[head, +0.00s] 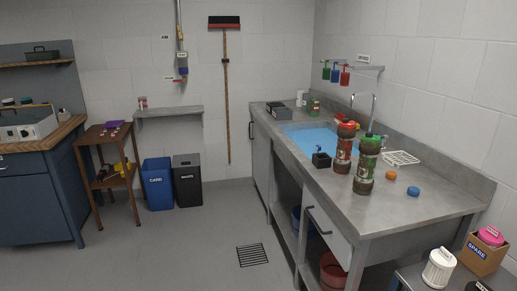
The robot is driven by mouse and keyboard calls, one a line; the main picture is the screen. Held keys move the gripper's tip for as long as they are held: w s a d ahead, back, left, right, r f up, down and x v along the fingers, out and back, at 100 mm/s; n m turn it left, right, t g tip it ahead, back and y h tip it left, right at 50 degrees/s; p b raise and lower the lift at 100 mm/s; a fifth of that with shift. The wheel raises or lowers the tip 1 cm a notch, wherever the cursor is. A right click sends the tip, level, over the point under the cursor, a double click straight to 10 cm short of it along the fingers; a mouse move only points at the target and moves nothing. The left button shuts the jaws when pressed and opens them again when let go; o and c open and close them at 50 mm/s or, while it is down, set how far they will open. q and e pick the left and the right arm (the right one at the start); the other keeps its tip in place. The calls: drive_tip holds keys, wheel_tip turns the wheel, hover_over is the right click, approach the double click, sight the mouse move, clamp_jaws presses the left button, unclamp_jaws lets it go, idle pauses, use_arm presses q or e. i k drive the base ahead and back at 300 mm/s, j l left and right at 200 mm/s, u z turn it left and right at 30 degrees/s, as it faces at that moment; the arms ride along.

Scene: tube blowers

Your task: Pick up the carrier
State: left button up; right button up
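Two upright carrier-like cylinders stand close together on the grey counter beside the sink. One is red with a red top (344,150). The other is green with dark bands (365,168), a little nearer and to the right, partly overlapping the first. I cannot tell which one the task means. A white ribbed canister (439,268) stands at the lower right and may be another such thing. Neither of my grippers is in view.
The counter (400,215) is bare at its near end. An orange piece (390,175), a blue piece (413,191), a white rack (402,158) and a small black box (321,160) lie near the cylinders. A SPARE box (482,257) is at lower right. The floor is open.

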sight(363, 183)
drive_tip(key=i+z, duration=0.25)
drive_tip(key=i, duration=0.2)
drive_tip(key=i+j+z, duration=0.2)
drive_tip(key=i, duration=0.25)
drive_tip(key=i+z, duration=0.25)
drive_tip(key=i, duration=0.2)
drive_tip(key=i+j+z, duration=0.1)
drive_tip(key=z, duration=0.4)
drive_tip(key=j+z, duration=0.3)
drive_tip(key=z, duration=0.2)
drive_tip(key=j+z, duration=0.2)
drive_tip(key=z, duration=0.25)
drive_tip(key=j+z, duration=0.2)
drive_tip(key=j, duration=0.3)
drive_tip(key=k+j+z, duration=0.15)
drive_tip(key=j, duration=0.35)
drive_tip(key=k+j+z, duration=0.2)
drive_tip(key=j, duration=0.75)
